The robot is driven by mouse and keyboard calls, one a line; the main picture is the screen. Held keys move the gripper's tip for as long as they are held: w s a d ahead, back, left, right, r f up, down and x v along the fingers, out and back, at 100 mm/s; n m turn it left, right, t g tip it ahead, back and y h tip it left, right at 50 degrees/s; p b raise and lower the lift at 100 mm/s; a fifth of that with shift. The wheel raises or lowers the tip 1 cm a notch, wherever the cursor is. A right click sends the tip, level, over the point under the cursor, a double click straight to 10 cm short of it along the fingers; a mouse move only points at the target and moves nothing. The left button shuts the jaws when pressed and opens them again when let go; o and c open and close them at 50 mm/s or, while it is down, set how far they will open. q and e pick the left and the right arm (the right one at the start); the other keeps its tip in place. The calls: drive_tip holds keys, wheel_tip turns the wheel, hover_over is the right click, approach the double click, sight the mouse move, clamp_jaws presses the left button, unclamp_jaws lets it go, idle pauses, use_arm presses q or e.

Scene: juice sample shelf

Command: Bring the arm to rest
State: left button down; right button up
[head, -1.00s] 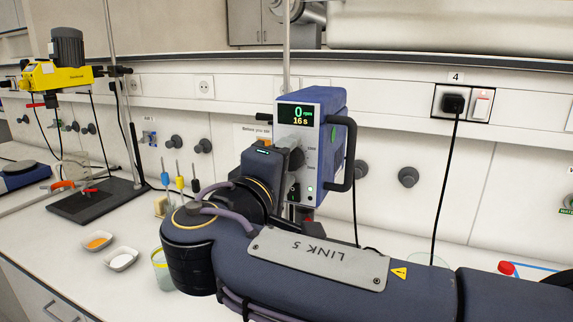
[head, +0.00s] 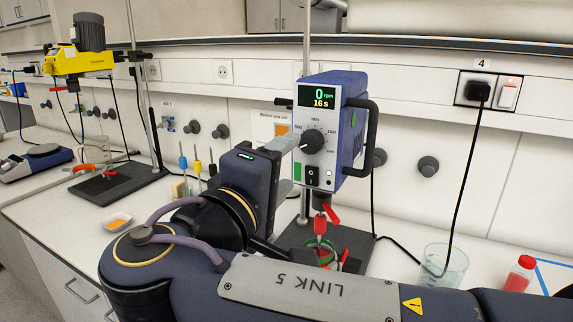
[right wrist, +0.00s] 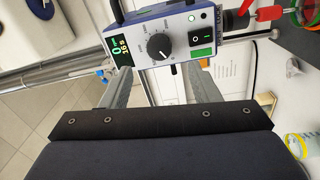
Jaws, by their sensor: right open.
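My right arm crosses the front of the head view. Its gripper (head: 292,163) is open and empty, with its fingers pointing at the front of the blue stirrer motor (head: 356,135). The upper finger shows close to the left of the motor's black knob (head: 312,140); whether it touches cannot be told. In the right wrist view, the two grey fingers (right wrist: 155,78) stand apart, with the knob (right wrist: 160,46) beyond and between them. The display (head: 318,97) reads 0 rpm and 16 s. My left gripper is not in view.
Below the motor, a red chuck (head: 320,224) stands above a vessel with a green rim, partly hidden by my arm. A glass beaker (head: 442,268) and a red-capped bottle (head: 519,274) stand at the right. A weighing dish (head: 117,221) lies at the left.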

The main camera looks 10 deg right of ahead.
drive_tip(key=d+f+m+g+y+p, duration=0.15)
drive_tip(key=d+f+g+y, duration=0.4)
drive_tip(key=d+f, duration=1.05)
drive_tip(key=s+f+m+g+y+p, duration=0.1)
drive_tip(key=s+f+m+y, duration=0.1)
drive_tip(key=s+f, duration=0.2)
drive_tip(key=s+f+m+g+y+p, duration=0.1)
drive_tip(key=s+f+m+g+y, duration=0.1)
drive_tip(key=s, duration=0.4)
drive_tip(key=s+f+m+g+y+p, duration=0.1)
drive_tip(key=s+f+m+y, duration=0.3)
drive_tip(key=s+f, duration=0.1)
drive_tip(key=shift+s+d+f+m+g+p, duration=0.25)
drive_tip(key=shift+s+f+g+p, duration=0.1)
drive_tip(key=shift+f, duration=0.15)
drive_tip(key=shift+s+a+f+m+t+y, duration=0.15)
drive_tip(key=shift+a+m+t+y, duration=0.25)
drive_tip(key=shift+m, duration=0.3)
drive_tip(key=shift+c, duration=0.5)
